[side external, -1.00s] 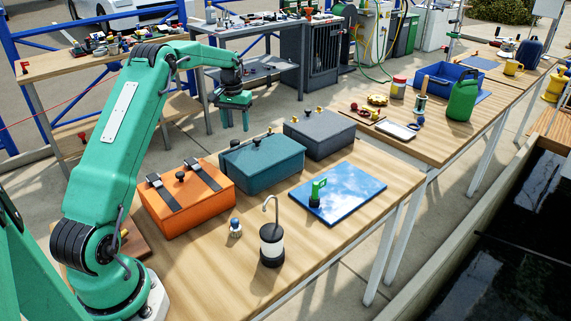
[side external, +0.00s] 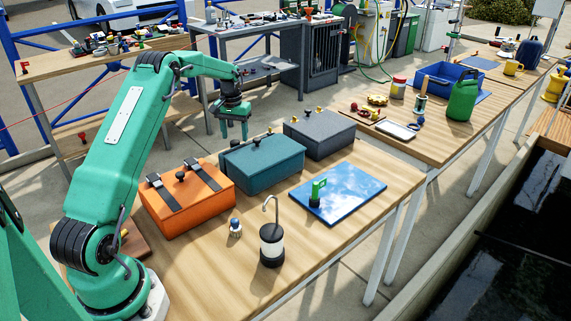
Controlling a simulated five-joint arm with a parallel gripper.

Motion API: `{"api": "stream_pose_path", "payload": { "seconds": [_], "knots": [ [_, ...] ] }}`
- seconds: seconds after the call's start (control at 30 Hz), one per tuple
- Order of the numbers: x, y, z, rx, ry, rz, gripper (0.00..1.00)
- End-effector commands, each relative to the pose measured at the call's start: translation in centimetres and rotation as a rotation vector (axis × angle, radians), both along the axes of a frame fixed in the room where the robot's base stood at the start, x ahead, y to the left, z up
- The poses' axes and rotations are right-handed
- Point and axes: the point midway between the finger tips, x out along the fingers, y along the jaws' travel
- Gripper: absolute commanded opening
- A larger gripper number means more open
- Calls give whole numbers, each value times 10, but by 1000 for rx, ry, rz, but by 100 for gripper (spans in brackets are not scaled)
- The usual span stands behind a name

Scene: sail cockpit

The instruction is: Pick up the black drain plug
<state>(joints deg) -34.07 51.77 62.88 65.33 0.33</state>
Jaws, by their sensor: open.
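I cannot make out a clear black drain plug in the side external view. Three lidded boxes stand on the wooden bench: an orange box (side external: 185,208) with black straps and a black knob, a teal box (side external: 262,166) with a black knob, and a grey box (side external: 320,136) with yellow-and-black fittings. All look closed; their insides are hidden. My gripper (side external: 234,133) points down with its fingers apart and empty. It appears in the picture just above and left of the teal box, touching nothing that I can see.
On the bench (side external: 205,285) are a blue mat (side external: 352,188), a green-handled tool (side external: 318,191) on it, a black-and-white cylinder (side external: 271,247) with a tall hook, and a small white item with a blue top (side external: 235,228). The bench's front is mostly clear.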

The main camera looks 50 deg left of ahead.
Motion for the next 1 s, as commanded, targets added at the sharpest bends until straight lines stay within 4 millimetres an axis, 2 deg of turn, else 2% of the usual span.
{"api": "stream_pose_path", "payload": {
  "seconds": [0.43,1.0],
  "knots": [
    [-2,0,-45,-1,1,0,56],
    [-2,0,-48,0,0,0,56]
  ]
}}
